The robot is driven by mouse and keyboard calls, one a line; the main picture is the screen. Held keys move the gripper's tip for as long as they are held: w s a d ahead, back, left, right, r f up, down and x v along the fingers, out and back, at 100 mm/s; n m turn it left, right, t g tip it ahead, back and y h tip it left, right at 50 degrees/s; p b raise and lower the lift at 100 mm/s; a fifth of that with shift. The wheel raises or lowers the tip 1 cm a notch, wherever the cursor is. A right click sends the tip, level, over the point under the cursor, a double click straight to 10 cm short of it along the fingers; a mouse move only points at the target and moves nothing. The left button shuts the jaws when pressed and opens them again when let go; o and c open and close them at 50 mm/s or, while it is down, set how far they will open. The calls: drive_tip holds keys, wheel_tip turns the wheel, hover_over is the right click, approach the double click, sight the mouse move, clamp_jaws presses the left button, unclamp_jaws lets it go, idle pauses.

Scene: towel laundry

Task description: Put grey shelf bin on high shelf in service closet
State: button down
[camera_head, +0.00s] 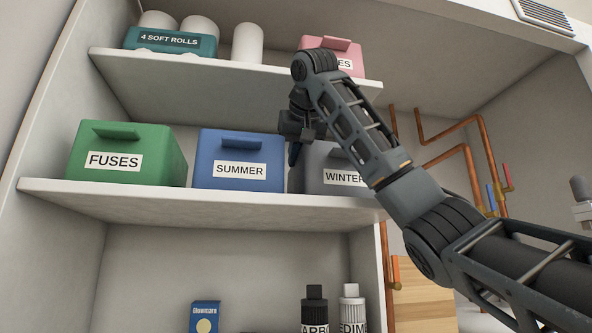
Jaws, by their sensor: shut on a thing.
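The grey bin (317,180), labelled WINTER, is at the right end of the middle shelf (240,203), partly hidden behind my arm. My gripper (293,154) is at the bin's upper left edge and is shut on it; the exact grip is partly hidden. The bin looks level with the shelf, but I cannot tell whether it touches the board. The high shelf (230,80) is above. It holds a pack of soft rolls at the left, a single white roll in the middle and a pink bin at the right.
A blue SUMMER bin (240,152) stands just left of the grey bin, with a green FUSES bin (125,150) farther left. The pink bin (350,50) is partly behind my arm. Copper pipes (467,165) run at the right. Bottles (315,305) stand below.

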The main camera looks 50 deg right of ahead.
drive_tip(key=shift+f, duration=0.1)
drive_tip(key=c, duration=1.3)
unclamp_jaws()
drive_tip(key=shift+f, duration=0.1)
drive_tip(key=shift+o, duration=0.2)
drive_tip(key=shift+r+p, duration=0.2)
drive_tip(key=shift+p, duration=0.1)
